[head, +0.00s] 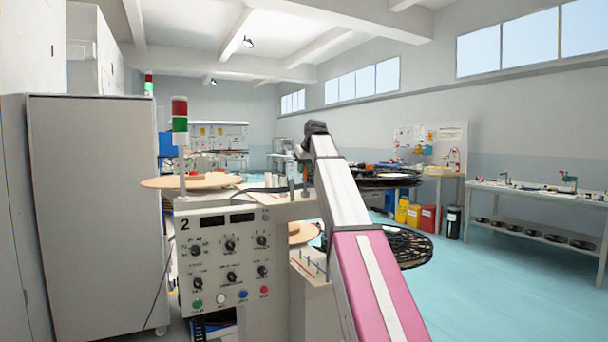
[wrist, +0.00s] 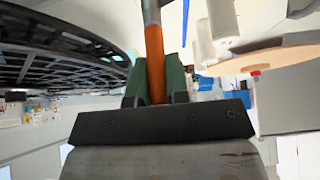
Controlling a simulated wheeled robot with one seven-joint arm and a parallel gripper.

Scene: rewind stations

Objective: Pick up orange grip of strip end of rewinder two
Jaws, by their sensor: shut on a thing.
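The orange grip (wrist: 155,62) stands out from between my gripper's two green finger pads (wrist: 157,82) in the wrist view. My gripper is shut on it, with one pad on each side. A grey piece joins the grip at the top edge of that view. In the head view my arm reaches toward rewinder two (head: 226,260), a grey machine marked "2" with knobs and buttons.
A large black reel (wrist: 60,50) is close on the left in the wrist view. White rollers (wrist: 222,22) and a tan disc (wrist: 280,58) are on the right.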

